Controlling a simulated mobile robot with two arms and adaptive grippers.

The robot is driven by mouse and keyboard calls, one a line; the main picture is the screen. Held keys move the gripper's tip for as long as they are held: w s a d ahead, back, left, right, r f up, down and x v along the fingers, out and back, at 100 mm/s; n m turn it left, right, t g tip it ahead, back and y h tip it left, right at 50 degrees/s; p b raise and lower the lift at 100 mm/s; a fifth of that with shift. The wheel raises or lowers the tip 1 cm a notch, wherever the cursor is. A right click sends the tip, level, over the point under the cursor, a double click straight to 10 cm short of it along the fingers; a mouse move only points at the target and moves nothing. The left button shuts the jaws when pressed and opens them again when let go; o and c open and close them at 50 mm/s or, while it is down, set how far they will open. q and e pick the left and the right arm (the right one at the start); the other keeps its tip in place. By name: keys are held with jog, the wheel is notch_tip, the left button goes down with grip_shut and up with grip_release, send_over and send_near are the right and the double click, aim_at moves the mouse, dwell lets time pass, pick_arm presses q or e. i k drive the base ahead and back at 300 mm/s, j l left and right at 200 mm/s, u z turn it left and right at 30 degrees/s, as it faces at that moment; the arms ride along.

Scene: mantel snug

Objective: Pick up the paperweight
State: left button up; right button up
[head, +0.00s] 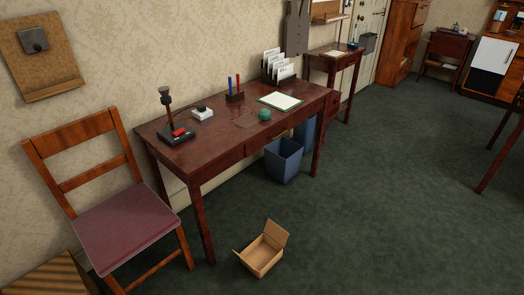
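A small green rounded object (265,115), which looks like the paperweight, sits on the dark red wooden desk (215,140). It is near the desk's front edge, right of the middle. A green-edged white sheet or pad (281,100) lies just behind it to the right, and a flat brown patch is beside it to the left. Neither of my grippers shows in the head view.
On the desk stand a black stamp-like device (175,125), a white item (202,113), a pen holder (235,96) and a letter rack (277,72). A chair (120,215) stands left. An open cardboard box (263,255) and blue bin (284,160) are on the floor.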

aim_at(264, 114)
jog(key=i+l+u, duration=0.25)
jog(key=i+l, duration=0.75)
